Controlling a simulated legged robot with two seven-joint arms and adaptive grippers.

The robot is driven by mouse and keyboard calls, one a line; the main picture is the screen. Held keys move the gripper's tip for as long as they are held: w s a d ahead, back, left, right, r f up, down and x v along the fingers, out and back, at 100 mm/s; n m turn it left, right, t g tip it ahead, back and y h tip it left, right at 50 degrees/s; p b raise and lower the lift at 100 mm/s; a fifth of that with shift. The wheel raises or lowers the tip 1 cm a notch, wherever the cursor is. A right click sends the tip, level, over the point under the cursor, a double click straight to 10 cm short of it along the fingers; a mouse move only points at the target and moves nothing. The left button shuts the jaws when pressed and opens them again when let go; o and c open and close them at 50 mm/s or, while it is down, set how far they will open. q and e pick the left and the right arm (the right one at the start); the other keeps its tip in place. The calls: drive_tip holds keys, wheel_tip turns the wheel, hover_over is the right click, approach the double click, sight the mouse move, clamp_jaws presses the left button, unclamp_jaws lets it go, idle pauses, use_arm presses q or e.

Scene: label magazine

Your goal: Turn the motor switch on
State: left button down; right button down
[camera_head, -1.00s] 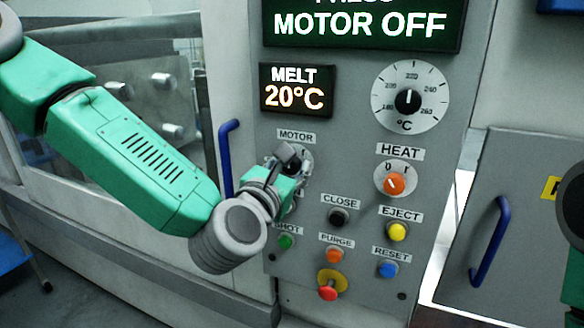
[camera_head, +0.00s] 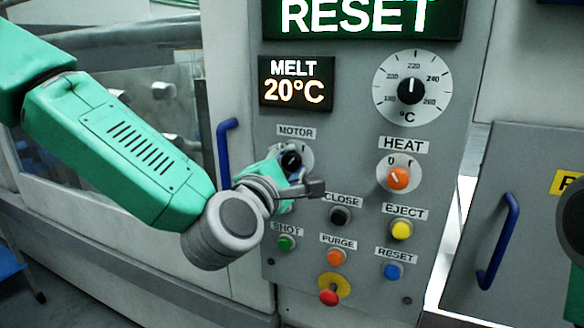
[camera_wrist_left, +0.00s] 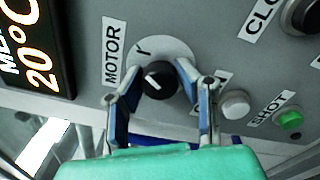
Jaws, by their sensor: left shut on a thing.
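The motor switch (camera_head: 291,160) is a black knob on a pale round plate under the MOTOR label, on the grey control panel. My left gripper (camera_head: 286,166) is at the switch, partly hiding its plate. In the left wrist view, the two blue-padded fingers stand on either side of the black knob (camera_wrist_left: 160,80), shut on it. A white mark shows on the knob's face, and its plate carries a letter near the label. My right gripper is not in view.
The top display (camera_head: 365,16) reads RESET; the melt display (camera_head: 296,83) reads 20°C. Close by are the heat switch (camera_head: 398,178), close button (camera_head: 340,216), green shot button (camera_head: 287,243) and blue reset button (camera_head: 393,271). Blue handles (camera_head: 226,150) stand on both sides of the panel.

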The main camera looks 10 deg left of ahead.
use_arm(q)
drive_tip(key=shift+s+a+f+m, duration=0.1)
drive_tip(key=shift+f+m, duration=0.15)
drive_tip(key=shift+m, duration=0.55)
drive_tip(key=shift+a+f+m, duration=0.1)
drive_tip(key=shift+f+m, duration=0.1)
drive_tip(key=shift+m, duration=0.6)
drive_tip(key=shift+b, duration=0.3)
drive_tip(key=c, duration=1.2)
unclamp_jaws()
drive_tip(key=shift+d, duration=0.1)
drive_tip(key=shift+r, duration=0.15)
drive_tip(key=shift+d+r, duration=0.1)
drive_tip(key=shift+s, duration=0.1)
drive_tip(key=s, duration=0.2)
drive_tip(key=s+a, duration=0.1)
drive_tip(key=s, duration=0.4)
drive_tip(key=shift+a+f, duration=0.25)
